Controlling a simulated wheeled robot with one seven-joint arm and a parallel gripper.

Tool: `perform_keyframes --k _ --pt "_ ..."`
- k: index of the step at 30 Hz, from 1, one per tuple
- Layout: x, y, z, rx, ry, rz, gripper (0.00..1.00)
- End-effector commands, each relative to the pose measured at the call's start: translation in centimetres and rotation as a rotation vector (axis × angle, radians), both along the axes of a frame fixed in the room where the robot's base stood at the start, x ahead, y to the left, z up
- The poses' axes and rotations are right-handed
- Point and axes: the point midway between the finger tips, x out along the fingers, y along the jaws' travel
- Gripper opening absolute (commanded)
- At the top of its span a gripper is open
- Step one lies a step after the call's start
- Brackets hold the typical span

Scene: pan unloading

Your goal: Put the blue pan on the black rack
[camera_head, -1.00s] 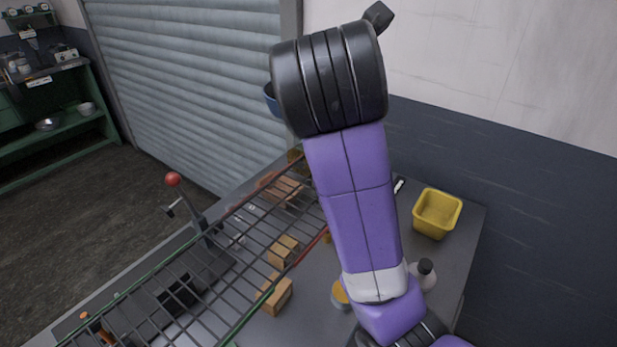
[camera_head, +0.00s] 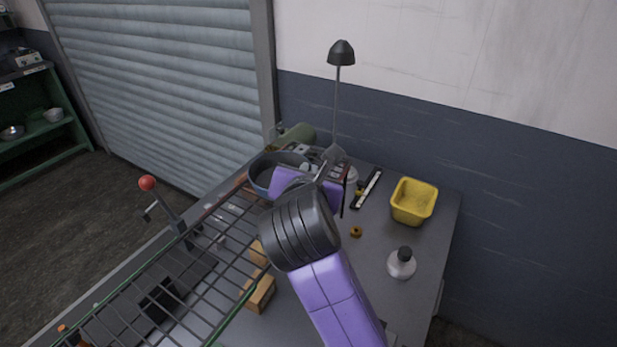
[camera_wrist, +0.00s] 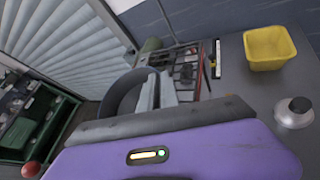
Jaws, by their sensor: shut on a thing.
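The blue pan (camera_head: 262,176) is partly behind my arm at the far left side of the bench, in front of the shutter. It also shows as a dark curved wall in the wrist view (camera_wrist: 112,98). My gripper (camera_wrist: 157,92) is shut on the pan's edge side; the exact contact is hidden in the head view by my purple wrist. A dark wire rack (camera_head: 150,283) with a green edge stands in the left foreground, nearer than the pan. Whether anything supports the pan from below is hidden.
A lamp (camera_head: 341,55) rises at the back. Cardboard boxes (camera_head: 259,294) sit by the rack. A red-knobbed lever (camera_head: 148,183) stands at left.

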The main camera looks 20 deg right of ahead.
Motion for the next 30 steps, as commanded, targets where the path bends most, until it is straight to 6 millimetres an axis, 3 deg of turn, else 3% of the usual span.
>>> perform_keyframes --k 4,11,12,15,25,30 --pt "0.0 0.0 -1.4 0.001 -0.002 0.000 0.00" --pt "0.0 0.0 -1.5 0.000 -0.004 0.001 0.00" --pt "0.0 0.0 -1.6 0.000 0.000 0.000 0.13" --pt "0.0 0.0 -1.6 0.000 0.000 0.000 0.29" --pt "-0.1 0.1 -1.5 0.000 -0.001 0.001 0.29" --pt "-1.5 0.8 -0.8 -0.001 -0.004 0.002 0.29"
